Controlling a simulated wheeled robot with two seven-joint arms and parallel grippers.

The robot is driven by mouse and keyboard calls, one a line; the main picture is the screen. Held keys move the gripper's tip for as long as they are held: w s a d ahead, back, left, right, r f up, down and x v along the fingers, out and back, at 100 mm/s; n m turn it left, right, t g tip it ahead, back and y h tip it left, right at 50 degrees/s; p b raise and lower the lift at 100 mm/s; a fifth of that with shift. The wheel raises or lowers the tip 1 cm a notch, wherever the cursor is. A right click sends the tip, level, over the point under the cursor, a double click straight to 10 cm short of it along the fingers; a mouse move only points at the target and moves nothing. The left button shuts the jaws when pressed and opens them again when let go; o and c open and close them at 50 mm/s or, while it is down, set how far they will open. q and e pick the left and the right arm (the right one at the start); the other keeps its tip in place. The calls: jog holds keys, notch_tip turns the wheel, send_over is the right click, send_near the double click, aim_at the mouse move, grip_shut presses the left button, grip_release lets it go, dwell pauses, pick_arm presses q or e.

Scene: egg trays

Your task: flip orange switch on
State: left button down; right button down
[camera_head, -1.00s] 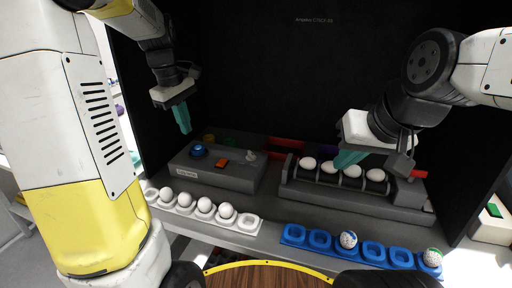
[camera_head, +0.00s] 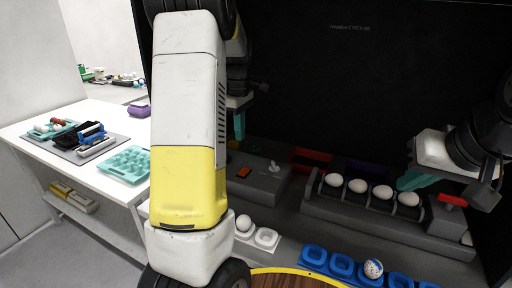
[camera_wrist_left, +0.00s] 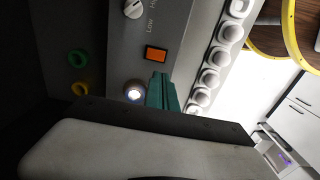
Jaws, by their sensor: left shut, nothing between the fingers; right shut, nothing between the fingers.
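The orange switch (camera_head: 244,172) sits on the grey control box (camera_head: 262,183), partly beside my left arm in the head view. The left wrist view shows it as an orange rectangle (camera_wrist_left: 156,54), between a white knob (camera_wrist_left: 133,9) and a lit round button (camera_wrist_left: 134,92). My left gripper (camera_head: 239,125) is shut and empty, above the box. In the wrist view its teal fingers (camera_wrist_left: 162,88) appear just beside the switch and the lit button; I cannot tell whether they touch anything. My right gripper (camera_head: 414,180) is shut and empty near the egg roller.
White eggs rest on the grey roller unit (camera_head: 340,205) with a red switch (camera_head: 453,200). A white egg tray (camera_head: 266,238) and a blue tray (camera_head: 314,254) line the front. A white side table (camera_head: 60,113) stands left. Green (camera_wrist_left: 77,58) and yellow (camera_wrist_left: 80,89) rings lie beside the box.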

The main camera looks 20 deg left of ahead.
aim_at(242, 173)
pick_arm(q)
notch_tip(242, 173, down, 13)
jog(key=shift+f, duration=0.15)
dwell(0.4)
jog(key=shift+s+f, duration=0.15)
jog(key=shift+f, duration=0.15)
